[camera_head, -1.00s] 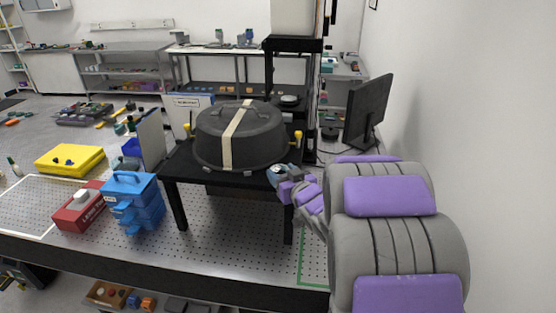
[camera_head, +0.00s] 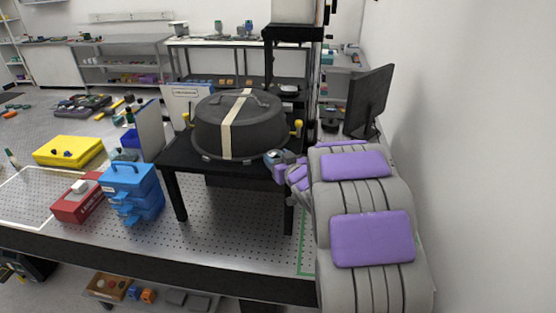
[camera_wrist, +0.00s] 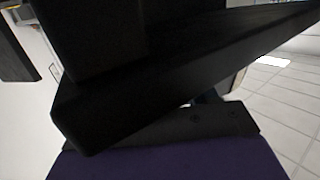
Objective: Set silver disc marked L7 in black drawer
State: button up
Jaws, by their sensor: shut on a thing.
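My gripper (camera_head: 275,157) is at the right front corner of the black table (camera_head: 180,160), close beside the big dark dome. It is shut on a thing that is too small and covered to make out. In the wrist view a black bar crosses close in front of the camera and hides the fingertips. I cannot make out a silver disc marked L7 in either view. A dark panel (camera_head: 228,181) under the tabletop may be the black drawer; its opening does not show.
The dark dome (camera_head: 240,128) with a pale strap fills most of the tabletop. Yellow knobs (camera_head: 297,127) stand beside it. A blue drawer box (camera_head: 130,190) and a red box (camera_head: 78,200) stand at the left. The perforated bench (camera_head: 235,225) is clear in front.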

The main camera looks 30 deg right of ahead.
jog(key=shift+f, duration=0.25)
jog(key=o, duration=0.7)
jog(key=shift+s, duration=0.1)
jog(key=o, duration=0.5)
jog(key=shift+f, duration=0.25)
jog(key=shift+c, duration=0.2)
jog(key=shift+r, duration=0.25)
jog(key=s+r+b, duration=0.2)
jog(key=s+b, duration=0.2)
jog(key=s, duration=0.7)
jog(key=shift+s+r, duration=0.15)
jog(key=shift+s, duration=0.2)
